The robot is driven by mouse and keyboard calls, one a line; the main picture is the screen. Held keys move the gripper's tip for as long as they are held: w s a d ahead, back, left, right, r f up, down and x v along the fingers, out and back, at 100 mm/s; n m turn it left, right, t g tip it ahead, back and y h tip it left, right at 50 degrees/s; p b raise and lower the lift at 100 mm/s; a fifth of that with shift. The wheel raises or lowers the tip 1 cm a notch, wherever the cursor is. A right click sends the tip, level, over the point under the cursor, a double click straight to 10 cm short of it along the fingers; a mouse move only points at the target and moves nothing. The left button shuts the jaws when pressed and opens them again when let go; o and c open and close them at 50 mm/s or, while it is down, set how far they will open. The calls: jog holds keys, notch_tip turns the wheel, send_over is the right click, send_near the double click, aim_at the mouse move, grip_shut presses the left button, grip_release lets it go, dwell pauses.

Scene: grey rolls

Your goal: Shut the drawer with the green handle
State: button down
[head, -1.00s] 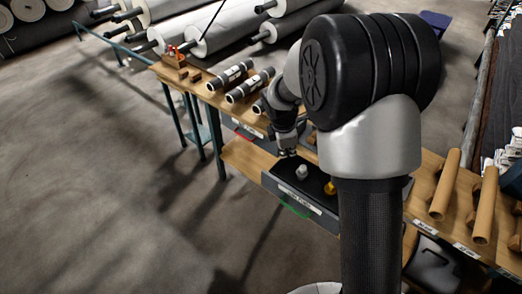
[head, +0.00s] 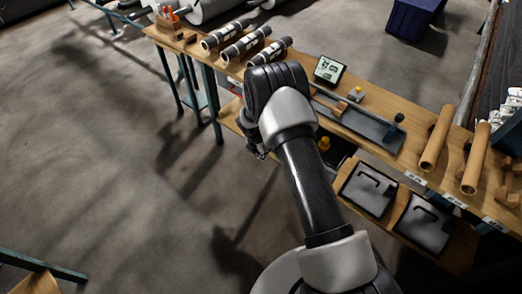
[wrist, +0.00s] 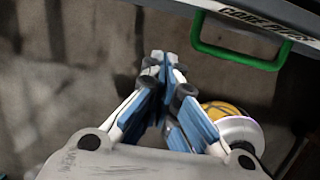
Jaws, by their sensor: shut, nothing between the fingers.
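The green handle (wrist: 240,60) shows in the wrist view, on a grey drawer front (wrist: 285,14) with a white label. In the head view my arm hides the handle and most of the drawer; a dark part of the inside (head: 337,153) shows with a yellow piece (head: 323,143). The drawer is open. My gripper (wrist: 163,65) is shut and empty, out in front of the drawer and left of the handle in the wrist view, apart from it. In the head view my gripper (head: 258,152) is at the bench's front side, over the floor.
The wooden bench (head: 400,163) carries dark rolls (head: 245,45), a tablet (head: 328,70), a grey tray (head: 370,125) and cardboard tubes (head: 436,147). Two dark trays (head: 368,190) sit lower right. A round yellow-white thing (wrist: 230,118) is beside my fingers in the wrist view.

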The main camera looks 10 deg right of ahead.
jog(key=w+d, duration=0.1)
jog(key=d+f+b, duration=0.1)
jog(key=w+d, duration=0.1)
jog(key=shift+w+d+f, duration=0.3)
jog(key=shift+w+f, duration=0.05)
jog(key=shift+d, duration=0.1)
